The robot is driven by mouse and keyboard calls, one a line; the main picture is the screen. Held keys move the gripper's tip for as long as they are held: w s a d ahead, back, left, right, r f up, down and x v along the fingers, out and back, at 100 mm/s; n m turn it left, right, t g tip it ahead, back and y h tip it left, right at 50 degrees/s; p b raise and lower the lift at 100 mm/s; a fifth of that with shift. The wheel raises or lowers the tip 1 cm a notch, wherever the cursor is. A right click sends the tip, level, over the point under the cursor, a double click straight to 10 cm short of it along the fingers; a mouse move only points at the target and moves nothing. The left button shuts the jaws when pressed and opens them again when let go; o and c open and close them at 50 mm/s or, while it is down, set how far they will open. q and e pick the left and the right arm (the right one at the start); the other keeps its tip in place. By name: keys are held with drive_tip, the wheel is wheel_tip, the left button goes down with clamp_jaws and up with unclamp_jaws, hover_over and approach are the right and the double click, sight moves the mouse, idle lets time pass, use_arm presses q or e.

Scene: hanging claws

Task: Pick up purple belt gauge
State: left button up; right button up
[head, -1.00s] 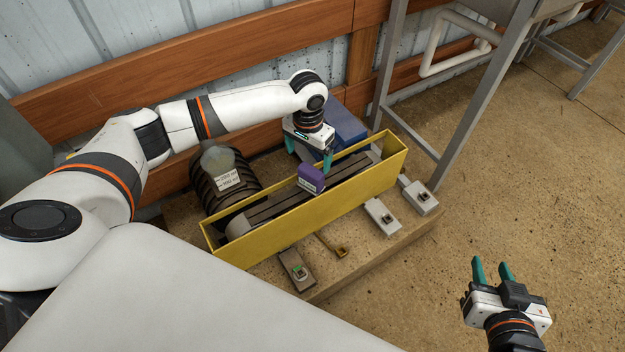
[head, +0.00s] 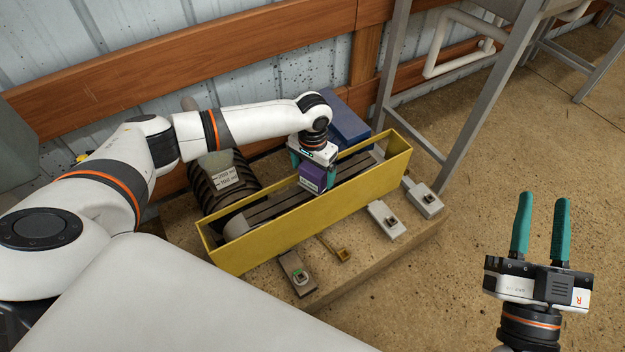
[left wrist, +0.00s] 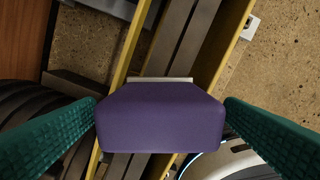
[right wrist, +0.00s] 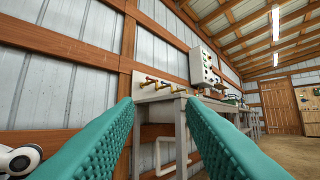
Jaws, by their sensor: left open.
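The purple belt gauge (head: 312,176) sits on the grey belt inside the yellow-sided conveyor (head: 330,219). It is a small purple block with a white label on its front. My left gripper (head: 312,173) is right over it, pointing down and open, with its green fingers on either side. In the left wrist view the gauge (left wrist: 160,117) fills the room between the fingertips, with no clear grip on it. My right gripper (head: 540,228) is open and empty over the floor at the right, and its fingers (right wrist: 160,120) point at the wall.
A black ribbed roll (head: 222,185) with a label stands left of the conveyor, and a blue box (head: 347,124) behind it. Switch boxes (head: 386,219) lie along the platform's front edge. A metal table leg (head: 463,120) rises at the right.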

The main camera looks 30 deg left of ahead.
use_arm(q)
drive_tip(key=shift+f, duration=0.9)
drive_tip(key=c, duration=1.1)
drive_tip(key=shift+c, duration=0.4)
use_arm(e)
drive_tip(key=s+r+t, duration=0.1)
drive_tip(key=r+t, duration=0.1)
drive_tip(key=shift+s+r+y, duration=0.3)
drive_tip(key=shift+s+r, duration=0.05)
drive_tip(key=shift+s, duration=0.05)
use_arm(q)
drive_tip(key=shift+r, duration=0.1)
